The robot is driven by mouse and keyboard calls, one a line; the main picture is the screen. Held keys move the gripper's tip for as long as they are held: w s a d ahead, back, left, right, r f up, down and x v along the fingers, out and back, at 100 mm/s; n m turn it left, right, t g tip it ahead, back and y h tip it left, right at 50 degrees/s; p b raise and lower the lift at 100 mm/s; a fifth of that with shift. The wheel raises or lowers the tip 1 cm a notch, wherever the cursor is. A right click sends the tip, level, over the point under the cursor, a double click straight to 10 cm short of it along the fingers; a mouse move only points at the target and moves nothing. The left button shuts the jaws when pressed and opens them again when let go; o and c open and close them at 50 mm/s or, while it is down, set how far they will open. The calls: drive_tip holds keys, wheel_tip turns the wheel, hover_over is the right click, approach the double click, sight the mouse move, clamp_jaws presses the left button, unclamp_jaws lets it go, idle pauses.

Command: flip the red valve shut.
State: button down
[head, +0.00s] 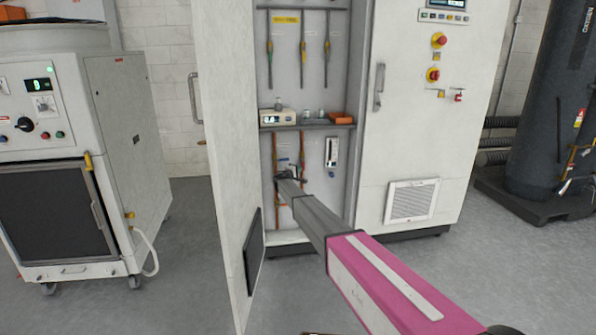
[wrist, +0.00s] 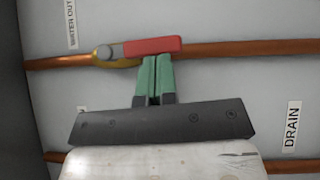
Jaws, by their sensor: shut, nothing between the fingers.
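The red valve handle (wrist: 152,46) is in the wrist view, on a brass valve body (wrist: 108,54) set in a copper pipe (wrist: 240,49). The handle lies roughly along the pipe, tilted slightly up at its right end. My gripper (wrist: 152,60) has its two green fingers together with nothing between them. The fingertips are right at the lower edge of the handle; I cannot tell whether they touch. In the head view my gripper (head: 287,174) is inside the open cabinet, at the copper pipes below the shelf. The valve cannot be made out there.
The cabinet door (head: 228,150) stands open left of my arm. The shelf (head: 308,126) with small instruments is above my gripper. A second copper pipe (wrist: 285,166) runs near a DRAIN label (wrist: 291,125). A white machine (head: 125,145) stands left; a dark tank (head: 555,100) stands right.

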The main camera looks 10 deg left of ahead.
drive_tip(key=shift+d, duration=0.1)
drive_tip(key=shift+w+d+r+n+t, duration=0.4)
drive_tip(key=shift+d+n+t, duration=0.35)
drive_tip(key=shift+d, duration=0.6)
drive_tip(key=shift+w+d+r+n+t, duration=0.4)
drive_tip(key=shift+d+n+t, duration=0.35)
drive_tip(key=shift+d, duration=0.55)
drive_tip(key=shift+w+d+r+n+t, duration=0.45)
drive_tip(key=shift+d+n, duration=0.45)
drive_tip(key=shift+d, duration=0.45)
drive_tip(key=shift+s, duration=0.15)
